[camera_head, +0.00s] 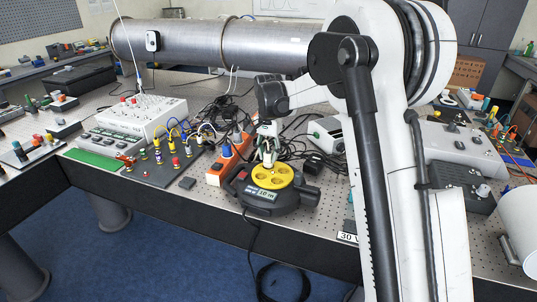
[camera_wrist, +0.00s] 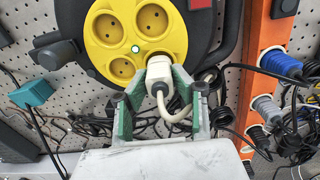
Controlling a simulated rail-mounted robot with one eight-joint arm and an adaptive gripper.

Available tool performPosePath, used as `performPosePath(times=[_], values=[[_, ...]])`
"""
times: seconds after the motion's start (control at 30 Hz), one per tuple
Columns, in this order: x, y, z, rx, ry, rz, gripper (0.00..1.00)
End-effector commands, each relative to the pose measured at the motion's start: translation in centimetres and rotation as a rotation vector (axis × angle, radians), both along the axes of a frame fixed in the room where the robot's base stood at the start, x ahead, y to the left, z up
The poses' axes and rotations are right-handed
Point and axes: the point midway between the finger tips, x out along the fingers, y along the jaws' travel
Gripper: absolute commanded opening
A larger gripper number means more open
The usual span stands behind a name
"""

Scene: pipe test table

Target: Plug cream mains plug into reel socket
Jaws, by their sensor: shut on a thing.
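The black cable reel (camera_head: 293,198) with a yellow socket face (camera_head: 272,177) lies on the table. In the wrist view the yellow face (camera_wrist: 133,45) shows three open round sockets and a small green light. The cream mains plug (camera_wrist: 159,70) is at the lower right of the face, over the place of a fourth socket. My gripper (camera_wrist: 158,84) is shut on the cream plug between its green-padded fingers; its cream cord loops to the right. In the head view my gripper (camera_head: 268,150) is above the reel's far edge. The plug's pins are hidden; I cannot tell whether they are in.
An orange power strip (camera_head: 230,156) with plugs stands left of the reel; in the wrist view the strip (camera_wrist: 257,75) is at the right. A teal plug (camera_wrist: 32,93) lies left. Loose black cables crowd behind the reel. A white instrument (camera_head: 140,113) stands left.

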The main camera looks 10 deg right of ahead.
Motion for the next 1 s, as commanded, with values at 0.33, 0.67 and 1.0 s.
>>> performPosePath(times=[0.33, 0.67, 1.0], values=[[0.00, 0.00, -0.82, 0.000, 0.000, 0.000, 0.00], [0.01, 0.01, -1.08, 0.000, 0.000, 0.000, 0.44], [0.01, 0.01, -0.80, 0.000, 0.000, 0.000, 0.46]])
